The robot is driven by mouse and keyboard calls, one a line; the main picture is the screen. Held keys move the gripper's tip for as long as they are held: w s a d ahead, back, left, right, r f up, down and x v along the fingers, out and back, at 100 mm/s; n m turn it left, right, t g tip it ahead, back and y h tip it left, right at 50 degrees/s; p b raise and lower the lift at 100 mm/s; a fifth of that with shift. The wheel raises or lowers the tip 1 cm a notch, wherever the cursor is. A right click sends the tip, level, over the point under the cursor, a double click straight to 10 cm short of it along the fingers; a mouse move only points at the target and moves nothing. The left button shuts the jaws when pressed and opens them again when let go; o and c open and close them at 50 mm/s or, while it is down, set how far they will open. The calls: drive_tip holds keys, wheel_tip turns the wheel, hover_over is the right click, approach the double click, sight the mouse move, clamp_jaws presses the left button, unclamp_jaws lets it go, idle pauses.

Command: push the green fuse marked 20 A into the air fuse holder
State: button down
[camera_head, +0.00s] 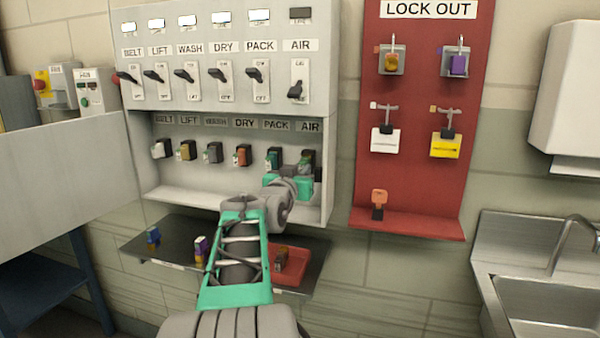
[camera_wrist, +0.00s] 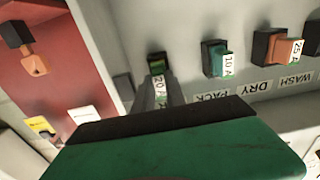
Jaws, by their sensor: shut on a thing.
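My gripper (camera_head: 308,176) is at the right end of the fuse row and is shut on the green fuse. In the wrist view the green fuse (camera_wrist: 160,88) shows its white 20 A label between the grey fingertips (camera_wrist: 161,98). The black air holder (camera_wrist: 156,60) lies directly beyond the fuse, in line with it. The fuse's far end is at or very near the holder's mouth; I cannot tell how deep it sits. In the head view the air holder (camera_head: 308,157) is partly hidden by my gripper, under the AIR label.
A shelf below holds a blue fuse (camera_head: 153,238), a purple fuse (camera_head: 200,250) and a red tray (camera_head: 296,262). The red lockout board (camera_head: 420,190) stands right.

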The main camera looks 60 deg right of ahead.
drive_tip(key=shift+w+d, duration=0.1)
drive_tip(key=shift+d, duration=0.55)
drive_tip(key=shift+d, duration=0.25)
drive_tip(key=c, duration=1.3)
unclamp_jaws()
drive_tip(key=shift+a, duration=0.1)
drive_tip(key=shift+a, duration=0.1)
drive_tip(key=s+a, duration=0.1)
drive_tip(key=a, duration=0.6)
drive_tip(key=shift+a+b, duration=0.3)
drive_tip(key=shift+b, duration=0.1)
